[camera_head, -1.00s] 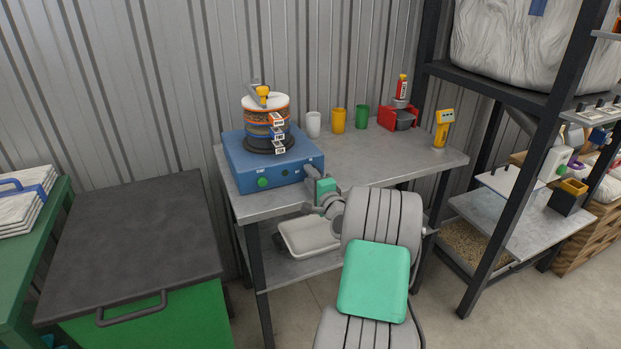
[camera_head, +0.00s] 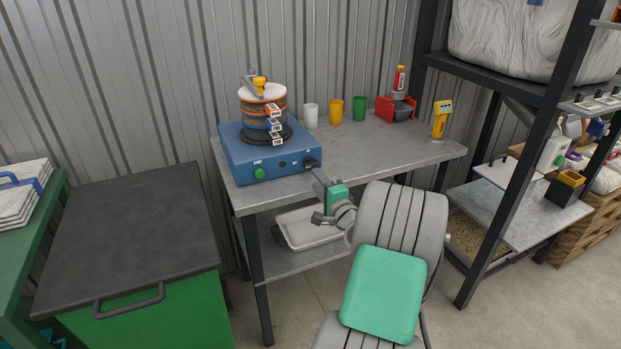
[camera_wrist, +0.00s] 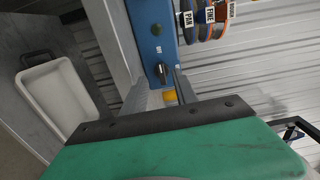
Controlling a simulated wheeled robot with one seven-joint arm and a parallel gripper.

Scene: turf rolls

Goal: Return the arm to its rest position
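My gripper (camera_head: 322,203), with a green body and grey fingers, is in front of the bench's front edge, below and right of the blue sieve shaker (camera_head: 240,155). Its fingers stand apart with nothing seen held between them. In the wrist view, the gripper (camera_wrist: 165,97) shows behind its green body and black strip, fingers pointing toward the shaker's front panel (camera_wrist: 152,35). The shaker's black knob (camera_head: 312,163) is clear of the fingers; it also shows in the wrist view (camera_wrist: 161,70). A small yellow patch between the fingers is unclear.
Stacked sieves (camera_head: 264,115) stand on the shaker. The metal bench (camera_head: 370,155) also holds several cups and a yellow handheld device (camera_head: 441,118). A white tray (camera_head: 300,230) lies on its lower shelf. A dark-lidded green bin (camera_head: 130,230) stands left; a shelving rack (camera_head: 490,200) stands right.

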